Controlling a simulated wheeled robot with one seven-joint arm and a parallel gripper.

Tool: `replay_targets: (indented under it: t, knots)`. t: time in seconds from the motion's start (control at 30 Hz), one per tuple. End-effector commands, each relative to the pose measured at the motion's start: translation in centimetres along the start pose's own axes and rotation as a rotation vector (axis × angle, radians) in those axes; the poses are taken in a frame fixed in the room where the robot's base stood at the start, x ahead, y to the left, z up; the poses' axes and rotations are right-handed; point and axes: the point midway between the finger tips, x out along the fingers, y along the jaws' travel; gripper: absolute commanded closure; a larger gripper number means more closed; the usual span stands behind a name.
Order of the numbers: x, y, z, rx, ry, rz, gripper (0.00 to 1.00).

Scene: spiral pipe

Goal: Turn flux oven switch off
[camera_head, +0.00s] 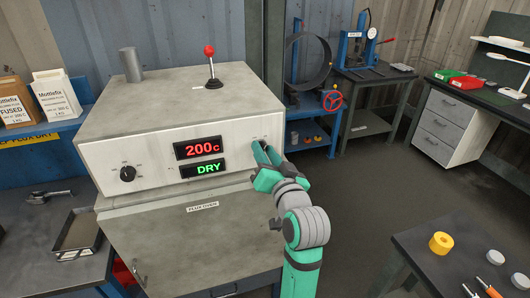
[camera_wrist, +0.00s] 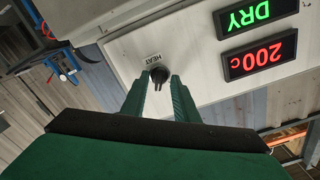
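The flux oven (camera_head: 185,120) is a grey metal box with a white front panel. Its displays show red "200c" (camera_head: 198,148) and green "DRY" (camera_head: 205,168). A small black knob labelled HEAT (camera_wrist: 159,75) shows in the wrist view, its pointer toward my gripper. My gripper (camera_head: 261,149) is at the right end of the panel and hides this knob in the head view. In the wrist view my gripper (camera_wrist: 159,82) is open, with one fingertip on each side of the knob. Contact with the knob cannot be told.
A larger black dial (camera_head: 127,174) is at the panel's left. A red-knobbed lever (camera_head: 210,65) stands on the oven top. The oven door (camera_head: 200,245) is closed below. A dark table (camera_head: 460,265) with a yellow ring is at lower right. The floor between is clear.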

Motion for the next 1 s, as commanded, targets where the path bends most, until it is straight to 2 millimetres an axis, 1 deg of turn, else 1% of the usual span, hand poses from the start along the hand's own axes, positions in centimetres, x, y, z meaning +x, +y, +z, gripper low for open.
replay_targets:
  t: [0.03, 0.13, 0.17, 0.37, 0.57, 0.77, 1.0]
  knots:
    - [-0.03, 0.05, -0.02, 0.0, 0.0, 0.001, 0.73]
    - [-0.05, 0.09, -0.04, 0.0, 0.001, 0.001, 0.97]
    - [-0.06, 0.09, -0.05, 0.0, 0.001, 0.001, 1.0]
    - [-0.07, 0.08, -0.06, -0.006, 0.001, 0.001, 1.0]
    - [-0.07, 0.1, -0.12, -0.058, 0.002, 0.002, 1.0]
    - [-0.05, 0.05, -0.14, -0.185, 0.003, 0.002, 1.0]
    - [-0.03, 0.0, -0.13, -0.403, 0.002, 0.003, 1.0]
